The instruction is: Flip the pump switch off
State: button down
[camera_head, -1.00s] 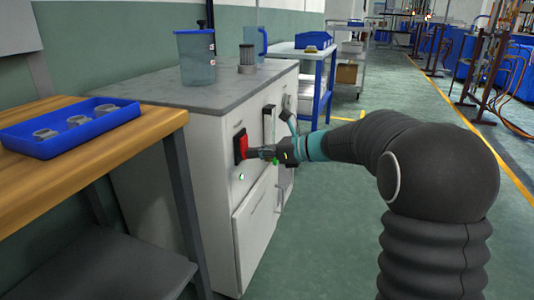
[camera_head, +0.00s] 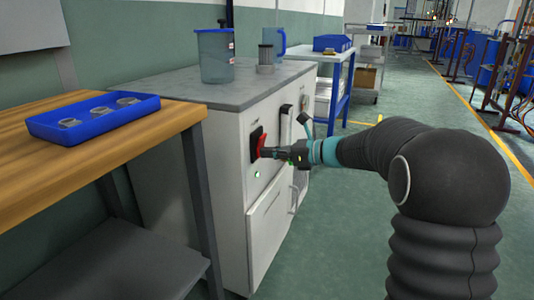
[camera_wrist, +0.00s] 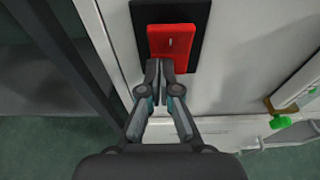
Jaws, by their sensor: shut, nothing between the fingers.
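The pump switch is a red rocker (camera_head: 262,144) on a black plate (camera_head: 254,139), set in the front of the white cabinet. The red rocker (camera_wrist: 172,40) also shows at the top middle of the wrist view, with black plate around it. My gripper (camera_head: 266,153) is shut and empty, its tips at the lower part of the rocker. In the wrist view the closed fingertips (camera_wrist: 160,66) overlap the rocker's lower left edge and appear to touch it. A small green light (camera_head: 257,174) glows on the cabinet below the switch.
A grey-topped cabinet (camera_head: 185,86) carries a blue-tinted jug (camera_head: 215,58) and a grey cylinder (camera_head: 266,57). A wooden table (camera_head: 60,160) with a blue tray (camera_head: 95,122) stands at the left. Cabinet handles lie right of the switch.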

jog(key=f+p+v, duration=0.1)
jog(key=f+v, duration=0.1)
jog(key=v, duration=1.1)
jog(key=shift+s+d+f, duration=0.15)
jog(key=shift+d+f, duration=0.2)
jog(key=shift+d, duration=0.2)
jog(key=s+d+f+n+g+h+p, duration=0.15)
jog(key=s+f+n+g+h, duration=0.25)
jog(key=s+f+n+h, duration=0.55)
jog(key=s+r+n+t+h+p, duration=0.1)
jog(key=s+n, duration=0.3)
jog(key=s, duration=0.4)
jog(key=s+d+r+n+t+h+p, duration=0.1)
jog(key=s+r+n+h, duration=0.1)
jog(key=s+r+n, duration=0.2)
jog(key=s+d+r+n+t+h+p, duration=0.1)
jog(key=s+n, duration=0.4)
jog(key=s, duration=0.6)
notch_tip(320, 180, up, 2)
jog(key=shift+s+r+t+h+p, duration=0.25)
jog(key=shift+s+t+h+p, duration=0.1)
jog(key=shift+h+p, duration=0.1)
